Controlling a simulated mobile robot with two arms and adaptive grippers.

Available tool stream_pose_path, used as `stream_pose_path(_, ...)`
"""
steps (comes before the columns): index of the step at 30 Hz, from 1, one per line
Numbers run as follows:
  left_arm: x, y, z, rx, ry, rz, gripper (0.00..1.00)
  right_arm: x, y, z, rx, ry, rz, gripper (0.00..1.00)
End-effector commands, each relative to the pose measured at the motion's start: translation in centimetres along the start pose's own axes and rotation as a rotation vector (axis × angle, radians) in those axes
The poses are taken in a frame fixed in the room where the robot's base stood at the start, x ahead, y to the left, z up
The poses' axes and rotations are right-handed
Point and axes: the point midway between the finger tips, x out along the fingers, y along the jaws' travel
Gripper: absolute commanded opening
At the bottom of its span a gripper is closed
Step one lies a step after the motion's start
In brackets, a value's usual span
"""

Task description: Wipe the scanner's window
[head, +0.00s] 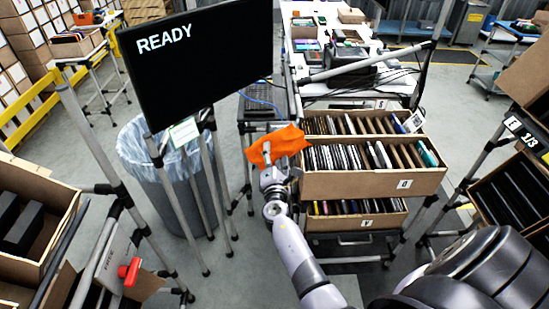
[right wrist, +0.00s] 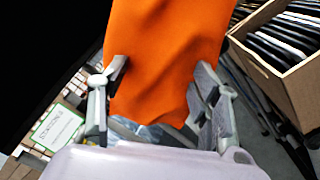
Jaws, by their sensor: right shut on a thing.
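My right gripper (head: 269,163) is shut on an orange cloth (head: 284,144), left of the cartons and below right of the screen in the head view. In the right wrist view the cloth (right wrist: 165,50) hangs between the two fingers of the gripper (right wrist: 161,88) and spreads up beyond them. A black screen (head: 205,55) reading READY stands at upper left, with a small white label (head: 184,132) below it. I cannot make out the scanner's window for certain. My left gripper is not in view.
Cartons of thin upright items (head: 375,184) stand in tiers right of the gripper. A lined grey bin (head: 137,160) stands under the screen among metal posts. More cartons (head: 60,195) are at left. A cluttered white table (head: 325,60) is behind.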

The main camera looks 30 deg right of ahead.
Motion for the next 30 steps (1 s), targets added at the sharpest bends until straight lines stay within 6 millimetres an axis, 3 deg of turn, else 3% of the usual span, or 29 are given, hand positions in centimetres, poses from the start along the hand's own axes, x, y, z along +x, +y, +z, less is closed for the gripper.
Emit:
stream_pose_path(18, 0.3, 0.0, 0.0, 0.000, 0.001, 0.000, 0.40, 1.0, -0.1, 0.2, -0.001, -0.001, 0.001, 0.35)
stream_pose_path(30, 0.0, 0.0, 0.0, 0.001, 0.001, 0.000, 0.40, 0.8, -1.9, 2.8, -0.002, 0.000, 0.001, 0.35)
